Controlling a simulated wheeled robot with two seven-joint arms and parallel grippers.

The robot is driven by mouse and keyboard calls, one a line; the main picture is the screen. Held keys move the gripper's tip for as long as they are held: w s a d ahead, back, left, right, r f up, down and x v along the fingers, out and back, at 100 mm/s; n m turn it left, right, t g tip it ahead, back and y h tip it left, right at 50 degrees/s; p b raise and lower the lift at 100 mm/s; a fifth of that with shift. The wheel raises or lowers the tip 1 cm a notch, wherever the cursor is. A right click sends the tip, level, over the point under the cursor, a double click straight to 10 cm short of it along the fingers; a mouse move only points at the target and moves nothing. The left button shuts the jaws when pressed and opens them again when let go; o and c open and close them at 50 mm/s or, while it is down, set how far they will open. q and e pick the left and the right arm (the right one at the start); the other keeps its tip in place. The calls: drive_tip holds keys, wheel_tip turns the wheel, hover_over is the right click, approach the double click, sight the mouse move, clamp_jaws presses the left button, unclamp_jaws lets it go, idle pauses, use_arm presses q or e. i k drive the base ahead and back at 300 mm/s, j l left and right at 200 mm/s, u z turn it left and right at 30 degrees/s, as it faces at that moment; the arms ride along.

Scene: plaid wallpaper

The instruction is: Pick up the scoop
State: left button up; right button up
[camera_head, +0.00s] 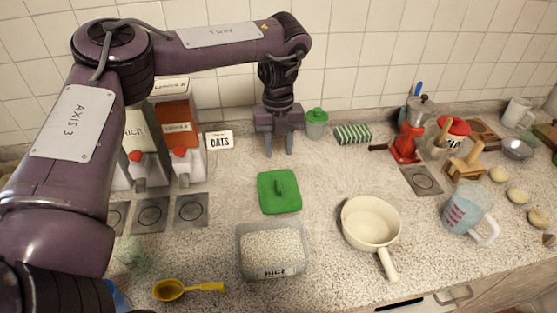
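A yellow scoop (171,290) lies on the speckled counter at the bottom left, its handle pointing right. My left gripper (280,150) hangs fingers down over the back of the counter, well behind and to the right of the scoop. Its two fingers are apart with nothing visible between them. My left arm spans the left side and top of the view. My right gripper does not show.
A clear rice container (272,273) stands right of the scoop, with a green lid (279,191) behind it. A cream saucepan (370,219) and a measuring jug (468,213) stand farther right.

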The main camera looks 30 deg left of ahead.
sight(189, 290)
drive_tip(key=k, duration=1.5)
